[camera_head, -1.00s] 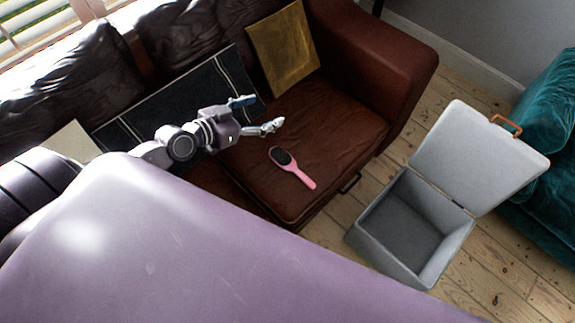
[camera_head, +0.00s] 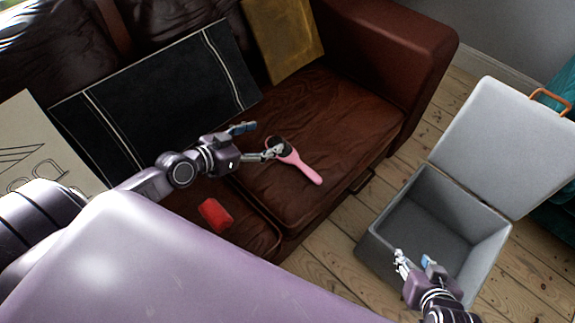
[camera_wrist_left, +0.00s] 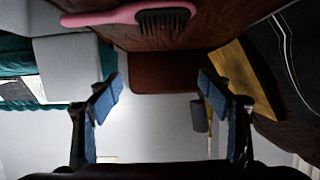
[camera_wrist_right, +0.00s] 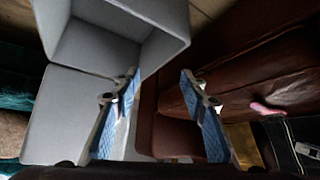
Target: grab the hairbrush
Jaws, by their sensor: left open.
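The pink hairbrush (camera_head: 306,171) lies on the brown leather sofa seat, its dark bristles facing up and its handle pointing to the lower right. My left gripper (camera_head: 258,141) is open and empty at the bristle end; one finger overlaps the brush head in the head view. In the left wrist view the hairbrush (camera_wrist_left: 105,17) crosses the top edge, outside the open fingers (camera_wrist_left: 162,88). My right gripper (camera_head: 414,260) is open and empty at the grey box's front side. The hairbrush also shows small in the right wrist view (camera_wrist_right: 266,109).
The open grey box (camera_head: 385,228) stands on the floorboards right of the sofa (camera_head: 290,205), lid tilted back. A red object (camera_head: 215,214) lies on the seat's front left. A black panel (camera_head: 160,95) and a gold cushion (camera_head: 285,40) lean on the backrest. The right seat is mostly clear.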

